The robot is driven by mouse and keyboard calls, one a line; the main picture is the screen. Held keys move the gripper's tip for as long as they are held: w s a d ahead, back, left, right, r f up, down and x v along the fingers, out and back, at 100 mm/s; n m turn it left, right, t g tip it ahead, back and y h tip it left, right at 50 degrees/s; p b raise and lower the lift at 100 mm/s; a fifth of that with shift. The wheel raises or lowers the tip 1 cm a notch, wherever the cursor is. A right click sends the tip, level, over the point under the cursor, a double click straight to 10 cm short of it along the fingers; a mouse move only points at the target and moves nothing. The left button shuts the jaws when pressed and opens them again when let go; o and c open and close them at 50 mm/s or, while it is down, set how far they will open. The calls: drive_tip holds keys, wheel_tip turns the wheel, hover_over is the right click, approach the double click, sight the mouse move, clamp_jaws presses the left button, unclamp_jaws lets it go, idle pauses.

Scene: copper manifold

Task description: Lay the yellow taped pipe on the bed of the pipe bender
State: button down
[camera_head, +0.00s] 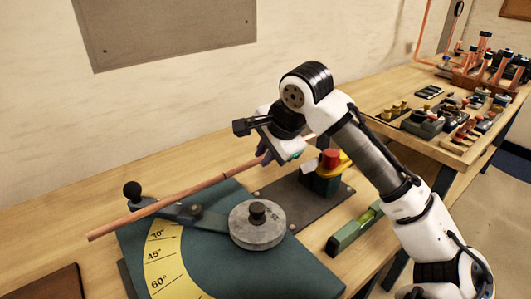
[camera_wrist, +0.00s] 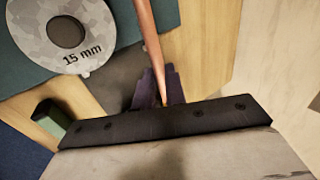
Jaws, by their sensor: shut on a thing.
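A long copper pipe (camera_head: 160,205) slants from the lower left up to my gripper (camera_head: 266,153). It also shows in the wrist view (camera_wrist: 148,35), between the dark fingers (camera_wrist: 160,88). My gripper is shut on the pipe near its right end. I see a thin dark band on the pipe but no clear yellow tape. The teal pipe bender (camera_head: 220,210) has a yellow angle scale (camera_head: 163,262), a grey round former (camera_head: 257,226) marked 15 mm in the wrist view (camera_wrist: 62,38), and a black-knobbed lever. The pipe passes behind the former, over the lever; I cannot tell if it touches.
A red-topped, yellow and teal device (camera_head: 329,170) stands right of the bender, close to my arm. A green spirit level (camera_head: 354,231) lies in front of it. Another bench with several fittings and tools (camera_head: 430,120) is at the right. The wall (camera_head: 120,120) is behind.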

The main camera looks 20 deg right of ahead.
drive_tip(key=shift+d+f, duration=0.15)
drive_tip(key=shift+d, duration=0.55)
drive_tip(key=shift+f+b, duration=3.75)
drive_tip(key=shift+f, duration=0.9)
drive_tip(key=shift+w+d+p, duration=0.35)
drive_tip(key=shift+w+d, duration=0.05)
drive_tip(key=shift+d, duration=0.35)
drive_tip(key=c, duration=1.1)
unclamp_jaws()
drive_tip(key=shift+o, duration=0.2)
